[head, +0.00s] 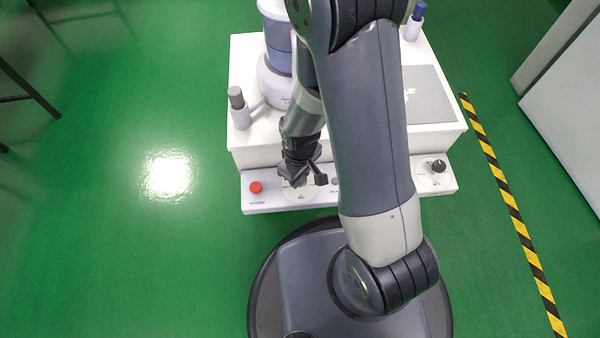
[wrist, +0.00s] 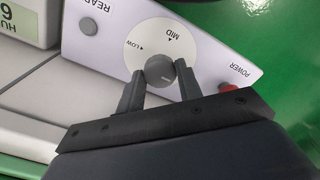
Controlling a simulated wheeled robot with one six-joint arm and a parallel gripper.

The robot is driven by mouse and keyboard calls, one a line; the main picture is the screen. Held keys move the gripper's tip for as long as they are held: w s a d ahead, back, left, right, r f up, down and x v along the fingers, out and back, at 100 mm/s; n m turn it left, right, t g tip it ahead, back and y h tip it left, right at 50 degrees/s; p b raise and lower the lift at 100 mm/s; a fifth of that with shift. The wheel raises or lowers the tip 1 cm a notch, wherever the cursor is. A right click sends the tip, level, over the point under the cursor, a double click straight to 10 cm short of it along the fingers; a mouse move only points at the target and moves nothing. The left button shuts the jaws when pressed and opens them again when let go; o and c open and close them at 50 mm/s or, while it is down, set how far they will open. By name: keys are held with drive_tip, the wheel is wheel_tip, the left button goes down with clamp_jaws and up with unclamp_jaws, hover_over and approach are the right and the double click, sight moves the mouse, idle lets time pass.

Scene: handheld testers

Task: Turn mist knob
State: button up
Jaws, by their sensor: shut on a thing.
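A round grey knob (wrist: 160,69) sits on a white dial plate marked LOW and MID in the wrist view (wrist: 180,45). My gripper (wrist: 159,85) has one finger on each side of the knob and is shut on it. In the head view my gripper (head: 300,178) is over the left part of the console's front panel and hides this knob. Part of its white dial plate (head: 300,194) shows below the gripper. A pale mark is on the knob's top; its exact setting is hard to tell.
A red POWER button (wrist: 229,88) is close to one finger; it is at the panel's left in the head view (head: 255,187). A grey READ button (wrist: 88,27) is on the other side. A second, black knob (head: 438,166) is at the panel's right. A bottle-like device (head: 278,75) stands behind.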

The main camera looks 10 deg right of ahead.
drive_tip(key=o, duration=1)
wheel_tip(320, 180, up, 11)
drive_tip(key=p, duration=0.4)
drive_tip(key=shift+f, duration=0.2)
wheel_tip(320, 180, down, 11)
drive_tip(key=b, duration=0.4)
drive_tip(key=shift+r, duration=0.2)
drive_tip(key=shift+n, duration=0.3)
